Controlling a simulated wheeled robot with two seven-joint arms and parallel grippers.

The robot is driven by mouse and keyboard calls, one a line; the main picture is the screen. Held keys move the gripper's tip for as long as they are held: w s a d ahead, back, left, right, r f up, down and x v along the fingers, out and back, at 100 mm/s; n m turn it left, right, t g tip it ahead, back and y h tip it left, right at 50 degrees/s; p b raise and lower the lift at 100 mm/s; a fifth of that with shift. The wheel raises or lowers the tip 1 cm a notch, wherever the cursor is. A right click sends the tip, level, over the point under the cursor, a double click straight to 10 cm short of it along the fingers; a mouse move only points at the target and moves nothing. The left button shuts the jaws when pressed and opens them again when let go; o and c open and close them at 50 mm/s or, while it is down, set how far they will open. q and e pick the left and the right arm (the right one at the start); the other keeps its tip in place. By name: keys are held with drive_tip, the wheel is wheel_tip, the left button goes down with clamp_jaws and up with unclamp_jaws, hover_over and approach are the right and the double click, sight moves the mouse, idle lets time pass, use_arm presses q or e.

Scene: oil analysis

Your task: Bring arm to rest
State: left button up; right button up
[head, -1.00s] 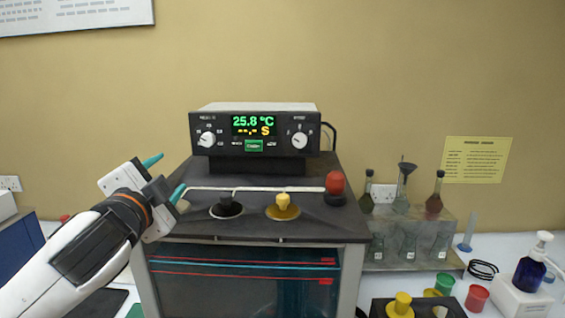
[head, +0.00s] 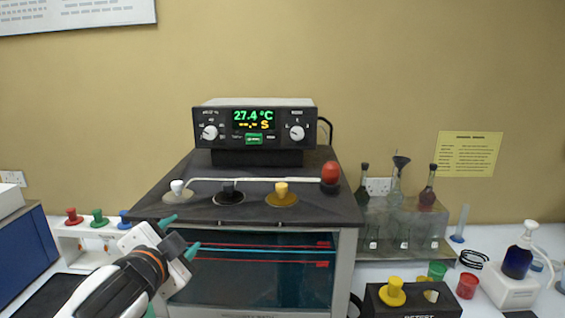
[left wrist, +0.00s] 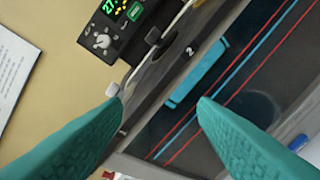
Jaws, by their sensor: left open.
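My left gripper (head: 180,236) is open and empty, its teal fingertips apart in front of the upper left of the bath tank. In the left wrist view its two teal fingers (left wrist: 150,130) stand wide with nothing between them. The dark bath tank (head: 250,265) has a black top with white, black and yellow stoppers (head: 281,192) and a red one (head: 331,172). The controller (head: 254,125) on it reads 27.4 °C; it also shows in the left wrist view (left wrist: 120,25). My right gripper is not in view.
A white rack (head: 70,240) with red, green and blue stoppers stands left of the tank. Flasks on a stand (head: 400,235), a black box with a yellow stopper (head: 430,300), red and green cups, and a blue bottle (head: 518,260) are at the right.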

use_arm(q)
drive_tip(key=s+f+n+g, duration=0.2)
drive_tip(key=s+f+g, duration=0.15)
drive_tip(key=f, duration=0.65)
drive_tip(key=s+f+n+g, duration=0.2)
drive_tip(key=s+f, duration=0.3)
drive_tip(key=f, duration=0.5)
drive_tip(key=s+a+f+n+g, duration=0.1)
drive_tip(key=s+f+n+g, duration=0.2)
drive_tip(key=s+f, duration=0.6)
drive_tip(key=s+a+f+n+g, duration=0.15)
drive_tip(key=s+f+g, duration=0.35)
drive_tip(key=s, duration=0.7)
wheel_tip(320, 180, down, 28)
drive_tip(key=b, duration=0.3)
drive_tip(key=s+a+f+y+b, duration=0.1)
drive_tip(key=s+a+f+b, duration=0.1)
drive_tip(key=s+f, duration=1.5)
wheel_tip(320, 180, down, 4)
drive_tip(key=shift+a+r+g+b, duration=0.15)
drive_tip(key=shift+a+g+b, duration=0.1)
drive_tip(key=shift+g+b, duration=0.25)
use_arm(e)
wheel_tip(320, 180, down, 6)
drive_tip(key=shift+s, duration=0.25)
